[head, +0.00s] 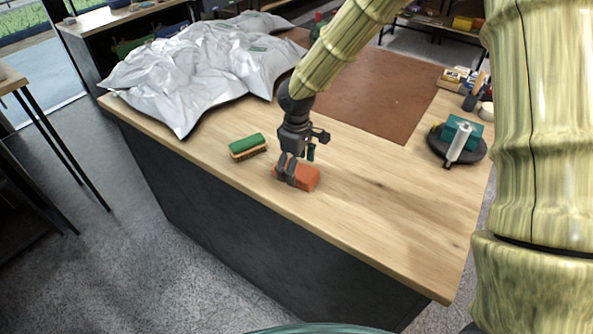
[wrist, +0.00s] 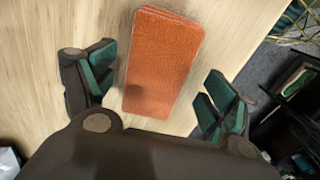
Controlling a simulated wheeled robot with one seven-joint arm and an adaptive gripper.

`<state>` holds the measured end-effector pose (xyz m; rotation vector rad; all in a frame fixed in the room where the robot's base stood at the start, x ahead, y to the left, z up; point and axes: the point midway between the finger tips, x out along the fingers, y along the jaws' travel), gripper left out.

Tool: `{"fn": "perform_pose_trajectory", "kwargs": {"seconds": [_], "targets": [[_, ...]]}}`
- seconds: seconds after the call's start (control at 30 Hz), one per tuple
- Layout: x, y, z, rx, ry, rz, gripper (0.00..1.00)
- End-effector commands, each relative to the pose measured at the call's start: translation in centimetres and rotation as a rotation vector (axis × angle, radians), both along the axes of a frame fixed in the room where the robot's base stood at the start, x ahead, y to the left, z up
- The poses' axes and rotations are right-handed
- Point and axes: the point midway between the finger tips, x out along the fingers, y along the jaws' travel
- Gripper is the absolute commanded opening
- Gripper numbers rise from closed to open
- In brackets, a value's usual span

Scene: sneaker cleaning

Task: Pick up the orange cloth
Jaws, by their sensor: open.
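The orange cloth (head: 304,178) is a folded rectangular block lying on the wooden tabletop near its front edge. It also shows in the wrist view (wrist: 162,62), lying between my two fingers. My gripper (head: 289,176) is open and points down at the cloth in the head view, covering its left part. In the wrist view my gripper (wrist: 155,98) has one green-padded finger on each side of the cloth, with gaps between pads and cloth. Nothing is held.
A green-topped brush (head: 247,146) lies left of the cloth. A crumpled silver sheet (head: 205,65) covers the back left. A brown mat (head: 372,98) lies behind. A dark round tray (head: 437,143) with a teal box and white tube stands right. The front right tabletop is clear.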

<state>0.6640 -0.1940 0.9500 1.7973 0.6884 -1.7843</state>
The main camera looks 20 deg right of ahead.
Motion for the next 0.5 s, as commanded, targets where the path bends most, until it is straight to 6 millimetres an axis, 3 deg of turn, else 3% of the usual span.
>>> {"fn": "perform_pose_trajectory", "kwargs": {"seconds": [0.13, 0.43, 0.5], "targets": [[0.05, -0.03, -1.19, -0.001, 0.002, -0.001, 0.86], [0.05, -0.03, -1.47, 0.000, 0.000, 0.000, 0.86], [0.04, -0.04, -1.47, -0.001, 0.001, 0.000, 0.77]]}}
